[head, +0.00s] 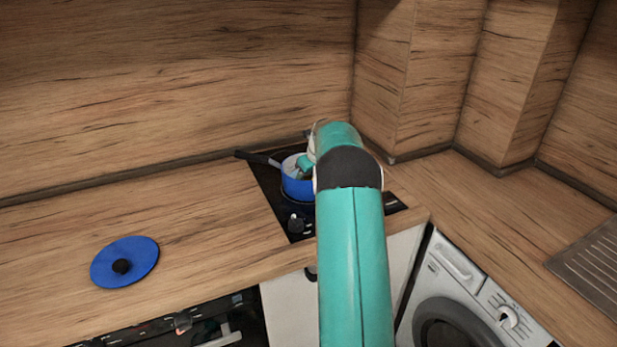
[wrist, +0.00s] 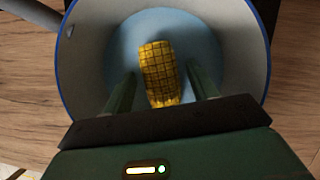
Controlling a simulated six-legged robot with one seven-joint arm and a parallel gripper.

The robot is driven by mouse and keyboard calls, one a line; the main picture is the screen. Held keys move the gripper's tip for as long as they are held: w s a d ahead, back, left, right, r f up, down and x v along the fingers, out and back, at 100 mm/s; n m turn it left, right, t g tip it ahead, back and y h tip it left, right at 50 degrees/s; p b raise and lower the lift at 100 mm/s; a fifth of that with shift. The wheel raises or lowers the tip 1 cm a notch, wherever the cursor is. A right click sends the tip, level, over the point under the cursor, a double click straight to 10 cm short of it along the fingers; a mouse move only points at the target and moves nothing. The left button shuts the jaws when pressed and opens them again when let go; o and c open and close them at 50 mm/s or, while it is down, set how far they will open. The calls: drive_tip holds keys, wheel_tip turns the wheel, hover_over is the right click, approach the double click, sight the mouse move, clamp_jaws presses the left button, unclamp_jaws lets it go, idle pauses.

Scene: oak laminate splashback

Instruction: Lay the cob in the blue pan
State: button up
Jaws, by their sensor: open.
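The blue pan (head: 297,188) stands on the black hob, its dark handle pointing to the back left. In the wrist view I look down into the pan (wrist: 92,62), which has a blue rim and a pale inside. The yellow cob (wrist: 160,72) lies inside the pan, against its light blue floor. My gripper (wrist: 162,85) is open over the pan, with one finger on each side of the cob and a gap showing beside each. The head view does not show the cob, and my arm hides part of the pan.
A blue lid (head: 140,255) with a black knob lies on the wooden counter at the left. The black hob (head: 270,190) has knobs at its front. A washing machine (head: 455,300) stands under the counter, and a metal drainer (head: 592,262) is at the right. The counter between lid and hob is clear.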

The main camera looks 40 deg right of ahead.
drive_tip(key=v, duration=1.2)
drive_tip(key=s+a+r+n, duration=0.3)
drive_tip(key=a+r+n, duration=0.15)
drive_tip(key=a, duration=0.45)
drive_tip(key=s+a+r+n, duration=0.3)
drive_tip(key=a+n, duration=0.3)
drive_tip(key=a, duration=0.3)
drive_tip(key=s+a+r+n, duration=0.3)
drive_tip(key=a+n, duration=0.3)
drive_tip(key=a, duration=0.3)
drive_tip(key=s+a+f+n, duration=0.3)
drive_tip(key=s+a+n, duration=0.5)
drive_tip(key=s+n, duration=0.2)
drive_tip(key=s+a+f+n+t, duration=0.1)
drive_tip(key=s+a+f+n, duration=0.2)
drive_tip(key=s+a+n, duration=0.5)
drive_tip(key=s+n, duration=0.1)
drive_tip(key=s, duration=0.1)
drive_tip(key=shift+s+a+n, duration=0.25)
drive_tip(key=shift+s+n, duration=0.1)
drive_tip(key=shift+s, duration=0.05)
